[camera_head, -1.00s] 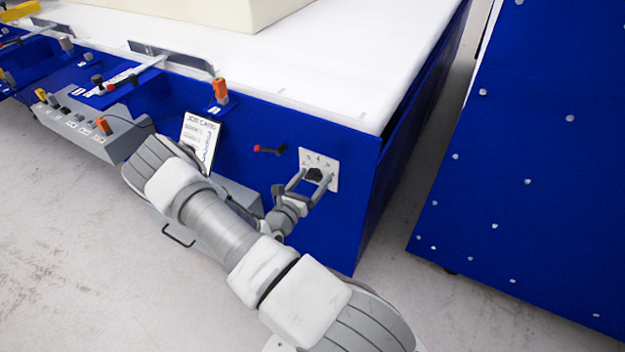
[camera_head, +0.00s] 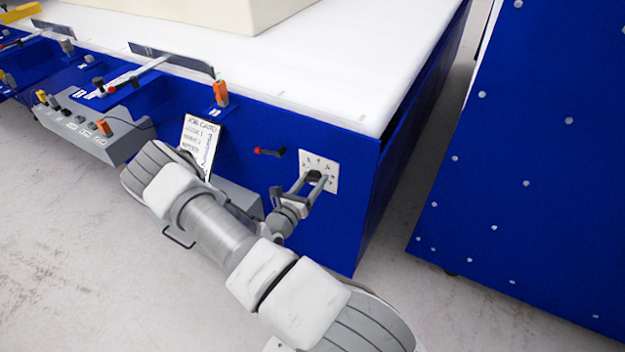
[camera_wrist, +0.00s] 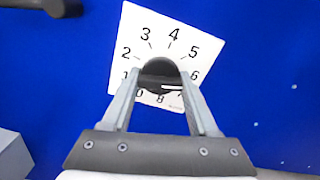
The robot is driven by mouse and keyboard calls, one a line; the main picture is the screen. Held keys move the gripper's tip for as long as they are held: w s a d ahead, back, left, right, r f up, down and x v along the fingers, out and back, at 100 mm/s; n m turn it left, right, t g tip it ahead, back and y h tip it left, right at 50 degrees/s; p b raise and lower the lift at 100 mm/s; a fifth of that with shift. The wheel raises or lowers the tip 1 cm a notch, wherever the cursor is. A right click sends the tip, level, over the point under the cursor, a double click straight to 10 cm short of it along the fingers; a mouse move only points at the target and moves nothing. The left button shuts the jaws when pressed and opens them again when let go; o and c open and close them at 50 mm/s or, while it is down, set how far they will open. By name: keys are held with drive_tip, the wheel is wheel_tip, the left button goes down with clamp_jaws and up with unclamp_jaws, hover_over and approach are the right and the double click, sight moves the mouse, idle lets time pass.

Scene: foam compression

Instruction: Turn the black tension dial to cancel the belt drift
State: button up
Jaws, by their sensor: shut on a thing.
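The black tension dial (camera_wrist: 160,73) sits on a white numbered plate (camera_wrist: 135,45) on the blue machine side; the plate also shows in the head view (camera_head: 330,168). My gripper (camera_wrist: 158,84) is shut on the dial, one finger on each side of it. In the head view my gripper (camera_head: 315,178) reaches the dial (camera_head: 313,175) from the lower left. A white line on the dial lies toward its lower right, near the numbers 6 and 7. The fingers partly hide the numbers at the sides. The belt (camera_head: 340,70) is the white top of the machine.
A red-tipped black lever (camera_head: 268,152) sticks out left of the plate. A job card (camera_head: 200,140), an orange switch (camera_head: 221,92) and a grey control box (camera_head: 105,135) are further left. A pale foam block (camera_head: 230,12) rests on the belt. Another blue machine (camera_head: 530,170) stands right across a floor gap.

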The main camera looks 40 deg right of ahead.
drive_tip(key=n+p, duration=0.1)
drive_tip(key=n, duration=0.2)
drive_tip(key=shift+r+p, duration=0.1)
drive_tip(key=shift+p, duration=0.3)
drive_tip(key=n+p, duration=0.2)
drive_tip(key=n, duration=0.2)
drive_tip(key=shift+s+n, duration=0.1)
drive_tip(key=shift+n, duration=0.2)
drive_tip(key=n+p, duration=0.1)
drive_tip(key=n, duration=0.2)
drive_tip(key=shift+n, duration=2.1)
drive_tip(key=o, duration=1.4)
